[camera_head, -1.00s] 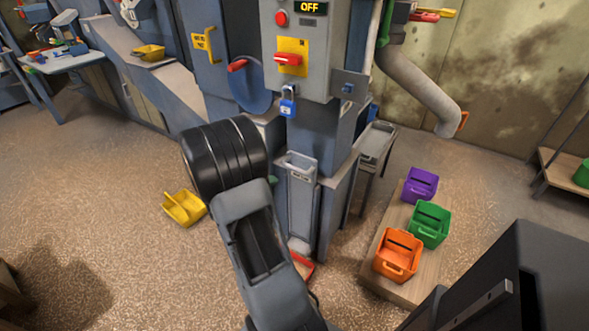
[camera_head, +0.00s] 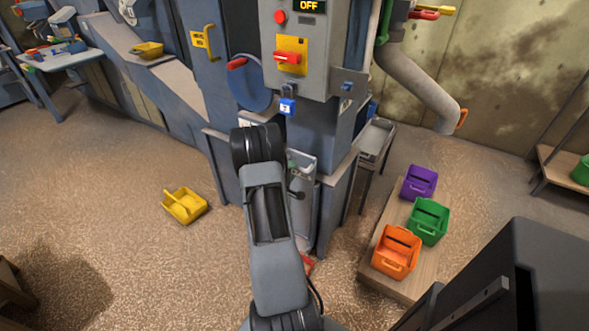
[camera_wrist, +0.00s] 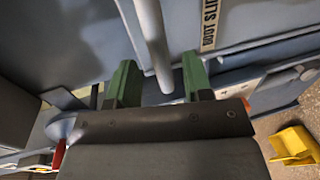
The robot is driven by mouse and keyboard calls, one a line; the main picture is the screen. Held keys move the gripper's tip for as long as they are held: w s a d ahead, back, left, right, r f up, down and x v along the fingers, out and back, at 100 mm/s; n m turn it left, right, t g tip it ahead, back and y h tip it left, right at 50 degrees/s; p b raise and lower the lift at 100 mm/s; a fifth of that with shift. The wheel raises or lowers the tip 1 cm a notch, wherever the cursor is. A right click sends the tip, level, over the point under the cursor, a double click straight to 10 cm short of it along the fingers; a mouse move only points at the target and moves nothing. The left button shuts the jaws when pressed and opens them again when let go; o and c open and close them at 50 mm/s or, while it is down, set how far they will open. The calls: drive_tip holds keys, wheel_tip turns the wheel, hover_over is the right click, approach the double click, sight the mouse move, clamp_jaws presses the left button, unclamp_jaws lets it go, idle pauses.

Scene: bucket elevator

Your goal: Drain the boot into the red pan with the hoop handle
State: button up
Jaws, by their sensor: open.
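The boot slide (camera_head: 304,165) is a grey panel low on the elevator's front, partly hidden by my arm in the head view. In the wrist view its label (camera_wrist: 209,22) reads "BOOT SLI", cut off by the edge. A grey bar handle (camera_wrist: 153,45) runs down between the green fingertips of my gripper (camera_wrist: 158,78). My gripper is open, with a gap showing on both sides of the bar. The red pan (camera_head: 308,263) lies on the floor at the boot's foot, mostly hidden behind my arm. Its hoop handle cannot be made out.
A yellow scoop (camera_head: 184,205) lies on the floor to the left. Orange (camera_head: 397,253), green (camera_head: 429,221) and purple (camera_head: 419,181) bins stand on a low board at right. A control box (camera_head: 309,50) reads OFF, with a blue padlock (camera_head: 287,107) below.

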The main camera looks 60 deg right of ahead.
drive_tip(key=shift+x, duration=1.7)
clamp_jaws()
